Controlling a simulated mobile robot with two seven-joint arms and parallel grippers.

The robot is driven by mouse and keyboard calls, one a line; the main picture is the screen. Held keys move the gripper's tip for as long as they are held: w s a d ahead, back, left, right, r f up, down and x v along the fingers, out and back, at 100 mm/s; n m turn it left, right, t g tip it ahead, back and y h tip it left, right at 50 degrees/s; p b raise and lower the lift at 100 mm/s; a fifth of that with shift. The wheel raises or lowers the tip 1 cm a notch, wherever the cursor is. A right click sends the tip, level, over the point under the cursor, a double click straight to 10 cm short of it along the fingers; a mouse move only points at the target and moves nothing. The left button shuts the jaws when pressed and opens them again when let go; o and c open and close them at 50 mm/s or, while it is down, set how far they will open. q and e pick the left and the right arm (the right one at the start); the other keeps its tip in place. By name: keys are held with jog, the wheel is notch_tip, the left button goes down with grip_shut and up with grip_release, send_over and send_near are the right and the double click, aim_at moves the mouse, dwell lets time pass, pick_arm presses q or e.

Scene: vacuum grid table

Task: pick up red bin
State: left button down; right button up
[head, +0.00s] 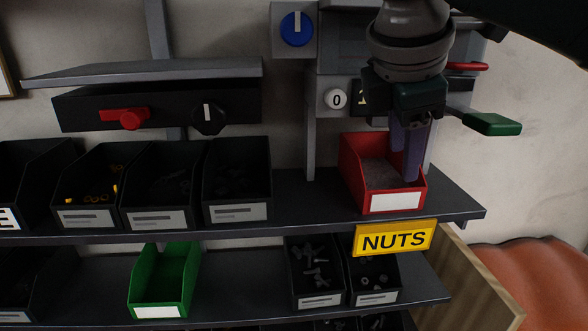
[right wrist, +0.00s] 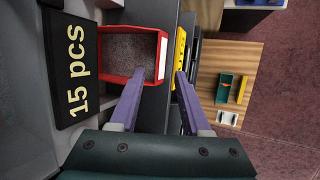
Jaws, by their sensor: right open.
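The red bin (head: 355,175) stands upright on the upper shelf at its right end, with a white label on its front and a dark grainy fill inside. My right gripper (head: 404,178) is over it, pointing down, with its purple fingers overlapping the bin's right part. In the right wrist view the bin (right wrist: 135,29) lies ahead. The open right gripper (right wrist: 160,76) has one finger over the bin's near edge and the other beyond its labelled front side. Nothing is held between the fingers. Contact with the bin cannot be told. My left gripper is not in view.
Black bins (head: 237,180) line the upper shelf to the left. A yellow NUTS sign (head: 393,240) hangs below the shelf edge. A green bin (head: 160,285) sits on the lower shelf. A panel with a blue knob (head: 297,28) and levers (head: 490,122) stands behind and beside my arm.

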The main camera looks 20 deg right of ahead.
aim_at(397, 197)
jog(key=p+x, duration=0.3)
jog(key=x, duration=0.4)
jog(key=shift+w+f, duration=0.2)
jog(key=shift+f, duration=0.2)
jog(key=shift+w+f, duration=0.15)
jog(key=shift+f, duration=0.25)
jog(key=shift+f, duration=0.25)
jog(key=shift+c, duration=0.3)
grip_shut()
dwell(1.0)
